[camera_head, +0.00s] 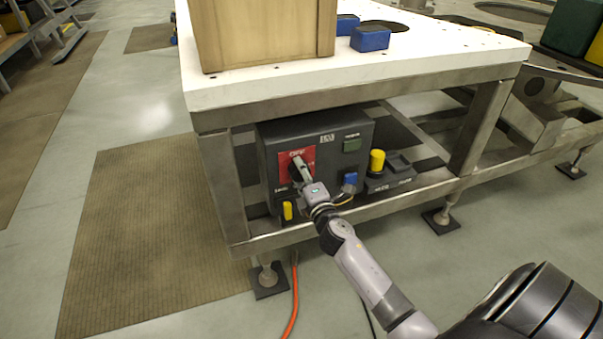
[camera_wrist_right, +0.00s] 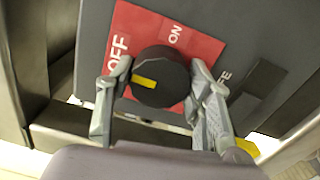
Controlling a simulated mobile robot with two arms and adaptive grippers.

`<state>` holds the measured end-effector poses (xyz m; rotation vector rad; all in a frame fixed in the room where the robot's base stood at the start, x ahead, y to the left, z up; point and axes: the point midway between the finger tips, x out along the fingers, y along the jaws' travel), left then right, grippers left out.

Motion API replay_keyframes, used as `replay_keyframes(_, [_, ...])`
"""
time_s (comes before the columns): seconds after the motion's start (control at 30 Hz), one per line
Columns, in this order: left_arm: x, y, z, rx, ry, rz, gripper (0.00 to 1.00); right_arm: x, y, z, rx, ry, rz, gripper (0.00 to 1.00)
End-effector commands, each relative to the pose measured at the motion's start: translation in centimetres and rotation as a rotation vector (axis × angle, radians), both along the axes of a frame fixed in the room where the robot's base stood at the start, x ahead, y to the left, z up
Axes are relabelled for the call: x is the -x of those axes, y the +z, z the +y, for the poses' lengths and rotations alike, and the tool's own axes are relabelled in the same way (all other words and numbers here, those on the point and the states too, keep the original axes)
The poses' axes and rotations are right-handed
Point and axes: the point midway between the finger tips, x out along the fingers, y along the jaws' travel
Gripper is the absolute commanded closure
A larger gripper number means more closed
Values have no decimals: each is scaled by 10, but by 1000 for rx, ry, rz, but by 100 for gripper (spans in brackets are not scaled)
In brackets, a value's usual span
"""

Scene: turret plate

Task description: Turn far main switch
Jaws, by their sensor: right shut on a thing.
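The main switch is a round black knob (camera_wrist_right: 170,88) with a yellow mark, on a red plate (camera_wrist_right: 190,38) lettered OFF and ON. The red plate also shows on the dark control box in the head view (camera_head: 284,157). My right gripper (camera_wrist_right: 161,75) has one finger on each side of the knob and is shut on it. In the right wrist view the yellow mark lies left of the knob's middle, on the OFF side. In the head view my right gripper (camera_head: 299,168) hides most of the knob. My left gripper is not in view.
The dark box (camera_head: 327,141) sits under a white-topped table (camera_head: 440,62), between metal legs. It carries a green button (camera_head: 351,145) and a blue one (camera_head: 350,178). A yellow knob (camera_head: 377,160) stands right of it. An orange cable (camera_head: 294,300) runs along the floor.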

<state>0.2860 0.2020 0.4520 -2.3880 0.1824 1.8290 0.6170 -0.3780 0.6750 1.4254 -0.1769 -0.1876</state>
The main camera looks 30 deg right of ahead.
Motion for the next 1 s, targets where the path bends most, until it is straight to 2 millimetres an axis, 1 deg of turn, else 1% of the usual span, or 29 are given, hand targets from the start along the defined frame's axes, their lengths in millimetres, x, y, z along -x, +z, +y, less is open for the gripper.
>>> replay_keyframes(0.1, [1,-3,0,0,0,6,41,0,-1,1,21,2,7,80])
replay_keyframes(0.57, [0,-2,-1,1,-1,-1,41,0,-2,1,36,1,11,80])
replay_keyframes(0.6, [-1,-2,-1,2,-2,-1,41,0,-2,1,36,1,11,52])
replay_keyframes(0.9, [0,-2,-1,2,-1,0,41,0,-1,0,34,1,9,32])
replay_keyframes(1.0, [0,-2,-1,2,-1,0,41,0,-1,0,34,1,9,32])
